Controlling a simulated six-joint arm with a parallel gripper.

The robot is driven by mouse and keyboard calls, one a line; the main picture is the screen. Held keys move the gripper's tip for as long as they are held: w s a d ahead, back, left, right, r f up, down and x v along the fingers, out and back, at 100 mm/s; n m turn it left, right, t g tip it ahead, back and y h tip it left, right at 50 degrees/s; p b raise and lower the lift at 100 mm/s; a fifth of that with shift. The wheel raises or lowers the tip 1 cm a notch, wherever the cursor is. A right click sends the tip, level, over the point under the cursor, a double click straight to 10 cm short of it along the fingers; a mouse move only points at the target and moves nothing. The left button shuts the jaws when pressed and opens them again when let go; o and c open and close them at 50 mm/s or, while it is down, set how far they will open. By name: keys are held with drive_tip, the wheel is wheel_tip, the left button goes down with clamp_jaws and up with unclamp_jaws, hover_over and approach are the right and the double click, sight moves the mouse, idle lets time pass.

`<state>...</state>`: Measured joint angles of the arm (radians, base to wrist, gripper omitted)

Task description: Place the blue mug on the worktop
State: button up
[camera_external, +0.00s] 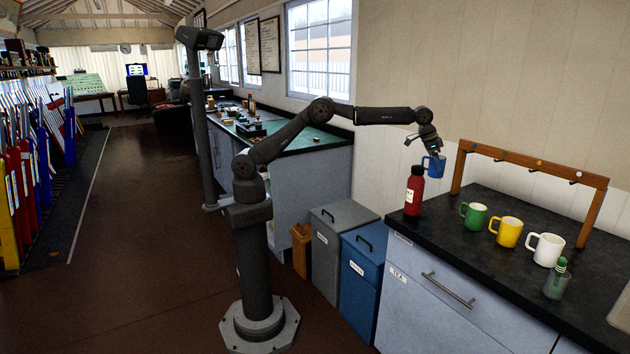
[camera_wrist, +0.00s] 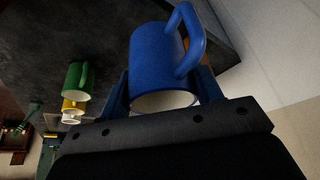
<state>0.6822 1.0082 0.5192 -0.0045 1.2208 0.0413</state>
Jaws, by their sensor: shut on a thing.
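The blue mug (camera_external: 434,167) is held by my gripper (camera_external: 427,150) above the back left part of the dark worktop (camera_external: 455,245), behind the red bottle. In the wrist view the blue mug (camera_wrist: 163,62) fills the middle, with its handle toward the upper right. My gripper (camera_wrist: 160,95) has its fingers on both sides of the mug. I see dark worktop (camera_wrist: 50,35) beyond it in the wrist view.
A red bottle (camera_external: 414,190) stands at the worktop's left edge, close to the held mug. Green (camera_external: 473,216), yellow (camera_external: 506,231) and white (camera_external: 545,249) mugs stand in a row. A wooden rack with hooks (camera_external: 535,162) stands behind them.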

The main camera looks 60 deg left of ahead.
drive_tip(key=s+d+m, duration=0.2)
drive_tip(key=s+d, duration=0.5)
drive_tip(key=d, duration=0.1)
drive_tip(key=shift+w+d+f, duration=0.1)
drive_tip(key=shift+d+f, duration=0.05)
drive_tip(key=shift+f, duration=4.85)
drive_tip(key=shift+f+g, duration=0.1)
drive_tip(key=shift+g, duration=0.2)
drive_tip(key=o, duration=1.1)
drive_tip(key=shift+f, duration=0.1)
drive_tip(key=v, duration=1.2)
drive_tip(key=shift+a, duration=0.2)
